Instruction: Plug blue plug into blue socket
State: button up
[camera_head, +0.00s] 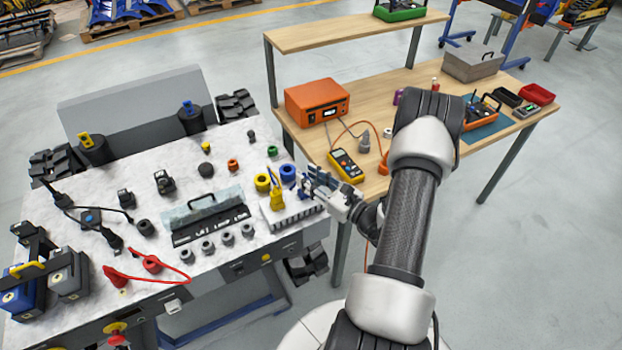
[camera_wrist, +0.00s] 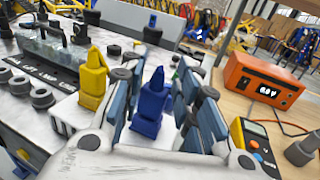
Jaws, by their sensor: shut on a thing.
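In the wrist view the blue plug (camera_wrist: 152,103) stands upright between the fingers of my gripper (camera_wrist: 155,98), which is shut on it. In the head view my gripper (camera_head: 311,185) is at the right end of the panel, beside the white ribbed holder, and mostly hides the plug. The blue socket (camera_head: 288,172) is a blue ring on the panel, just left of and behind my gripper. In the wrist view I cannot make out the blue socket.
A yellow plug (camera_head: 277,198) stands on the white ribbed holder (camera_head: 297,216), close left of my gripper. A yellow ring socket (camera_head: 262,182) sits left of the blue one. The wooden bench on the right carries a yellow multimeter (camera_head: 346,166) and an orange box (camera_head: 317,101).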

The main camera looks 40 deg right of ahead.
jog(key=shift+f, duration=0.3)
jog(key=o, duration=1.2)
jog(key=shift+c, duration=0.2)
jog(key=s+d, duration=0.1)
jog(key=s, duration=1.1)
jog(key=shift+d, duration=0.1)
